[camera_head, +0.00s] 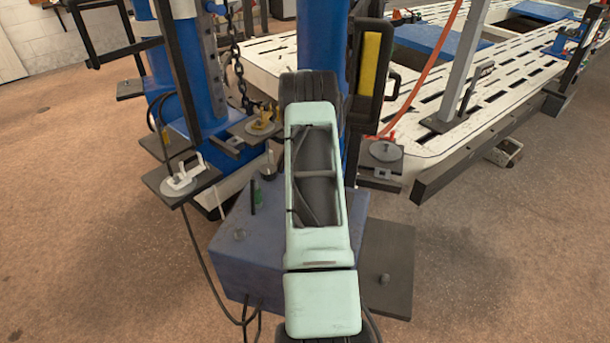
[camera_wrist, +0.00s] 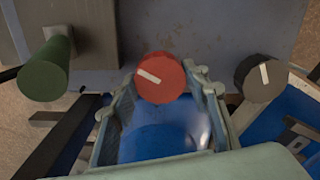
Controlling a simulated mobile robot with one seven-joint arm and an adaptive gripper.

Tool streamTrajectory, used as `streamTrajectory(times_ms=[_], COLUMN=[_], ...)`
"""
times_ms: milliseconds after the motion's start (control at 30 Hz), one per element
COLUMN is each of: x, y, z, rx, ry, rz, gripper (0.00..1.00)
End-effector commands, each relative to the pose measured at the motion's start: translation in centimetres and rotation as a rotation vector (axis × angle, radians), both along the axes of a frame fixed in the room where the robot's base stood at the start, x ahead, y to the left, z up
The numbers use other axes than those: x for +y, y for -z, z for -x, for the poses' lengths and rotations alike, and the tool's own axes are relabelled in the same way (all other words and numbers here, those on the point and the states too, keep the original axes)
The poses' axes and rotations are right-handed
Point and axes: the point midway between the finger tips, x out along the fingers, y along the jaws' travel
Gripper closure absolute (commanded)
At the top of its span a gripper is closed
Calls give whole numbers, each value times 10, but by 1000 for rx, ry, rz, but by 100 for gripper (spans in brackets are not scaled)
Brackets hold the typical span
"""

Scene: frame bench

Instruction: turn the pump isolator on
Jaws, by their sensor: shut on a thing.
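A round red knob (camera_wrist: 162,78), which looks like the pump isolator, stands on a grey-blue panel in the wrist view. Its white mark slants from upper left to lower right, its upper-left end near the rim. My gripper (camera_wrist: 163,84) is shut on the red knob, with one pale blue-green finger on each side. In the head view my arm hides the knob and the gripper. The blue pump box (camera_head: 235,245) shows there beneath my arm.
A black knob (camera_wrist: 261,79) with a white mark is close to the right finger. A green cylinder (camera_wrist: 45,69) stands to the left. In the head view, clamps (camera_head: 185,178) are left of my arm, and a slotted white frame bench (camera_head: 455,100) is behind right.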

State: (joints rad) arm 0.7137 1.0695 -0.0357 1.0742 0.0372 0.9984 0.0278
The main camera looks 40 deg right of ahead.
Motion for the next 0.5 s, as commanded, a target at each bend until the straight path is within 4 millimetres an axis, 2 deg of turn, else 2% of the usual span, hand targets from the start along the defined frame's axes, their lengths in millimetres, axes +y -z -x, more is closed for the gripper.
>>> streamTrajectory(times_ms=[500], x=[1], y=[0], z=[-1], rx=[0], ry=[491], rz=[0], gripper=[82])
